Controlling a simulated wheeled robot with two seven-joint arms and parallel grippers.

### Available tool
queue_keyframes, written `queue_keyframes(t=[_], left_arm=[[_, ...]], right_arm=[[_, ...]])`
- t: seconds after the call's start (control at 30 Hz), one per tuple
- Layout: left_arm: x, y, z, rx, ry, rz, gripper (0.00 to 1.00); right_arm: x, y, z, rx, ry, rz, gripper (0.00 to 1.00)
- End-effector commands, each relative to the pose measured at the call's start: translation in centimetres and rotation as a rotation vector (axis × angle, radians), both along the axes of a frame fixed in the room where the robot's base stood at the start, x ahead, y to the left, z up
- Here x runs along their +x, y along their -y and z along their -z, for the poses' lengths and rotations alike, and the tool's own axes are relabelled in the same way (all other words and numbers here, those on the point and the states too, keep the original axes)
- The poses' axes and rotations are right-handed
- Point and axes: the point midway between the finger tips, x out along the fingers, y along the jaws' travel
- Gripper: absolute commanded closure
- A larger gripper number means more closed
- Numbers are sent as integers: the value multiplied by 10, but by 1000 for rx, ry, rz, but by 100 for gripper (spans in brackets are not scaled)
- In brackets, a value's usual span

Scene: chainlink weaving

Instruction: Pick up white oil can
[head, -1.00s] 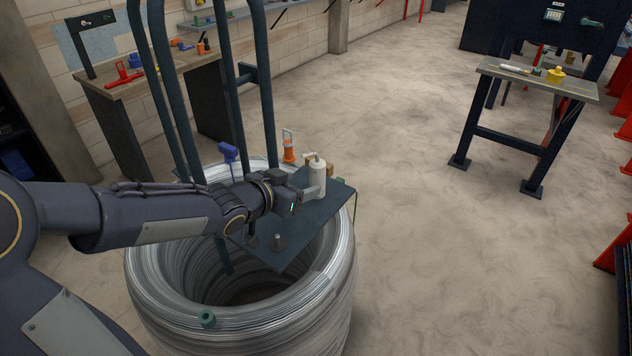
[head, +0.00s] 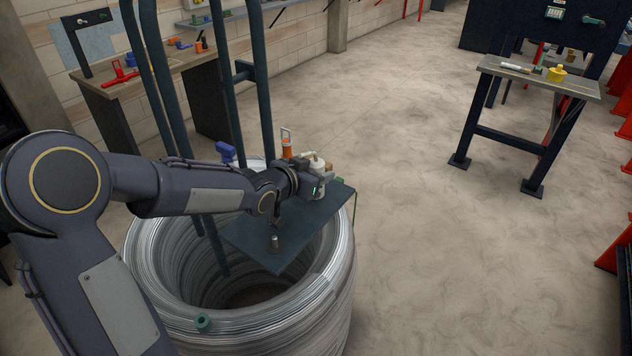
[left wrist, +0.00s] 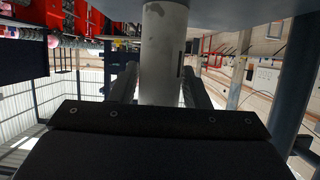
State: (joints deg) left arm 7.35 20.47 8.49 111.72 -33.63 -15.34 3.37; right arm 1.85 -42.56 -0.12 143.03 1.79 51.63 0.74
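The white oil can (head: 318,163) stands upright on a dark plate (head: 262,237) above the wire coil. My left gripper (head: 318,186) is at the can and partly covers its body from the head camera. In the left wrist view the pale, scuffed can body (left wrist: 163,50) lies between the two fingers (left wrist: 160,85), one on each side. They are close to its sides, and I cannot tell whether they press on it. My right gripper is in no view.
An orange-and-white item (head: 287,147) and a blue item (head: 226,152) stand near the can. Open floor lies to the right.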

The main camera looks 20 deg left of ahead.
Motion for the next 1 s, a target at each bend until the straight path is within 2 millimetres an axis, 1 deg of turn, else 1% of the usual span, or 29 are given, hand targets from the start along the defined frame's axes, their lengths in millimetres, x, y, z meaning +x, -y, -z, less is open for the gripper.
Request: queue_keyframes(t=[0.03,0.2,0.23,0.27,0.53,0.67,0.87,0.97,1.0], left_arm=[[0,0,0,0,0,0,65],[0,0,0,0,0,0,87],[0,0,0,0,0,0,91],[0,0,-1,-1,2,0,92],[0,0,-2,-1,2,0,92],[0,0,-10,-2,3,0,92],[0,-2,-37,-1,5,-3,92],[-12,-12,-55,0,2,-7,92],[-18,-16,-65,0,2,-8,92]], right_arm=[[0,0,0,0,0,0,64],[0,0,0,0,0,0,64],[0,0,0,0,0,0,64],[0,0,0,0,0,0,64],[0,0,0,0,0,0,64],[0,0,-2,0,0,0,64],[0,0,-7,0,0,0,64],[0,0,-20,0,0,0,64],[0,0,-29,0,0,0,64]])
